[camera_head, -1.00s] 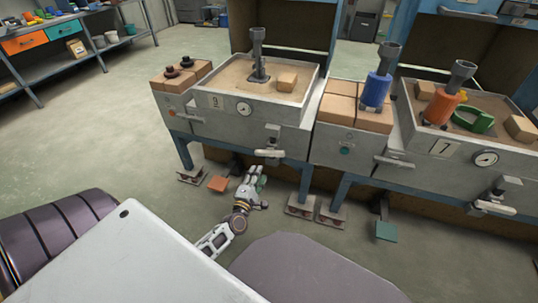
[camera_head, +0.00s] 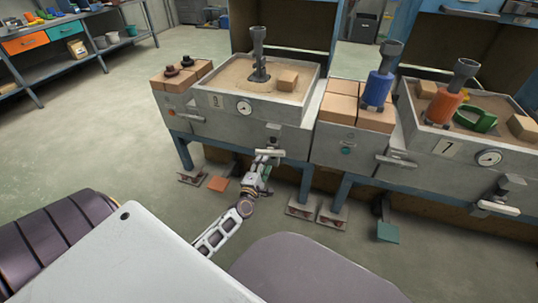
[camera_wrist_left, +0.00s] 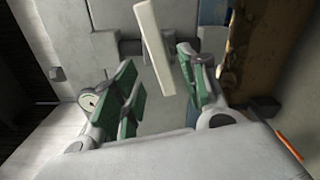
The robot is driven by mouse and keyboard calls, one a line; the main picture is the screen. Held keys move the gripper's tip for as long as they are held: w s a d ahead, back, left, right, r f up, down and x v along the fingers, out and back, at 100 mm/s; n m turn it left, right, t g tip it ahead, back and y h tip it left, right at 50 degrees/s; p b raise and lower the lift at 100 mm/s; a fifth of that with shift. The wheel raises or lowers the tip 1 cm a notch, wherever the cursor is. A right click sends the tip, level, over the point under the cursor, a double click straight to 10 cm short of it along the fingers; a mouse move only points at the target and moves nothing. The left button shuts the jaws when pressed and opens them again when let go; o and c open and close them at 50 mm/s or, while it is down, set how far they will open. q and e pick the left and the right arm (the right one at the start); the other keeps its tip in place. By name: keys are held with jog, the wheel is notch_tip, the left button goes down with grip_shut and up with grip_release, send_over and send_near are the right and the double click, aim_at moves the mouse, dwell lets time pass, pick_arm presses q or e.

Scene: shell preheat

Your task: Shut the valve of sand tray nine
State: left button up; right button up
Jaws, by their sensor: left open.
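The sand tray at the left (camera_head: 205,122) holds pale sand and has a number plate (camera_head: 217,101), hard to read now, and a round gauge on its front. Its valve (camera_head: 273,137) has a white lever handle (camera_head: 270,152) lying about level across the front. My left gripper (camera_head: 262,166) is just below the handle and partly hides behind it. In the left wrist view the handle (camera_wrist_left: 153,42) reaches toward the gap between the green-padded fingers of my left gripper (camera_wrist_left: 163,85). The fingers stand apart, and no grip on the handle shows. My right gripper is out of view.
A tray with plate seven (camera_head: 449,149) and its own white valve handle (camera_head: 497,208) stands at right. A brick-topped block (camera_head: 345,140) is between the trays. Blue legs (camera_head: 306,183) stand near my left arm. The floor at left is open.

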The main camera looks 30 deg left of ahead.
aim_at(269, 153)
pick_arm(q)
jog(key=shift+b+x, duration=0.85)
jog(key=shift+x, duration=3)
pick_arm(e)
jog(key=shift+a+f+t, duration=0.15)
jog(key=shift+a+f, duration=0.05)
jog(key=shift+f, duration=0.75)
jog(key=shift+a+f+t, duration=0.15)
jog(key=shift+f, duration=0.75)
pick_arm(q)
jog(key=shift+c, duration=0.3)
jog(key=c, duration=0.7)
grip_shut()
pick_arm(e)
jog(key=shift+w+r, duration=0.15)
